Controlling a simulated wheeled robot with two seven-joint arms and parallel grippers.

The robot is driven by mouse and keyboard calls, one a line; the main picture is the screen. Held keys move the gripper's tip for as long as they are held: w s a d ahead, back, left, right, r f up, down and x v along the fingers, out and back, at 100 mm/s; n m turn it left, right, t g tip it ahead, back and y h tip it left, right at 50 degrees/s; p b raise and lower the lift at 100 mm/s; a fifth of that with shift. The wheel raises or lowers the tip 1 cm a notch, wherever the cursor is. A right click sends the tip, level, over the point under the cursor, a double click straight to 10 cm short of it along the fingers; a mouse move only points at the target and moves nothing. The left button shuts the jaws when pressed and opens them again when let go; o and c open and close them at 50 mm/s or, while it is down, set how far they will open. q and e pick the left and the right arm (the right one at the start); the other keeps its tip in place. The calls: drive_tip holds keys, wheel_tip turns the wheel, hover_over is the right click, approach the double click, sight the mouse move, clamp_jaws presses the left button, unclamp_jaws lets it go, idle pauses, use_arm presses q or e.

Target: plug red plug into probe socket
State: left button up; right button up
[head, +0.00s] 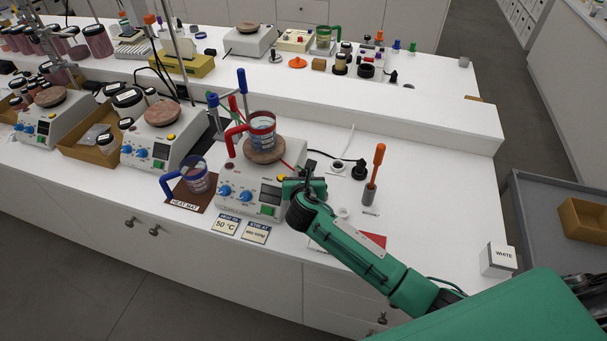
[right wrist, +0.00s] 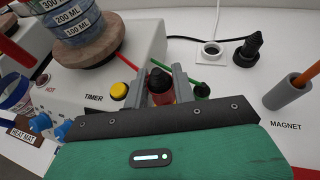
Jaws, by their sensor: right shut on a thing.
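In the right wrist view, my right gripper (right wrist: 160,85) is shut on the red plug (right wrist: 161,96), which has a dark top. A green plug (right wrist: 202,90) with a dark top is just right of the fingers. The red plug is hidden by the gripper in the head view. I cannot make out the probe socket; the gripper body covers part of the view. My left gripper is not in view.
A beaker with a red handle (head: 262,132) stands on the hotplate. A white square socket (head: 338,168), a black plug (head: 359,170) and an orange-handled rod in a grey holder (head: 370,194) stand to the right. A blue-handled beaker (head: 195,177) is at the left.

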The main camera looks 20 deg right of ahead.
idle(0.5)
drive_tip(key=shift+p, duration=0.45)
drive_tip(key=shift+f+b, duration=0.7)
drive_tip(key=shift+f, duration=0.7)
drive_tip(key=o, duration=1)
drive_tip(key=shift+o, duration=0.2)
drive_tip(key=b+v, duration=0.3)
drive_tip(key=v, duration=1)
drive_tip(key=shift+s, duration=0.4)
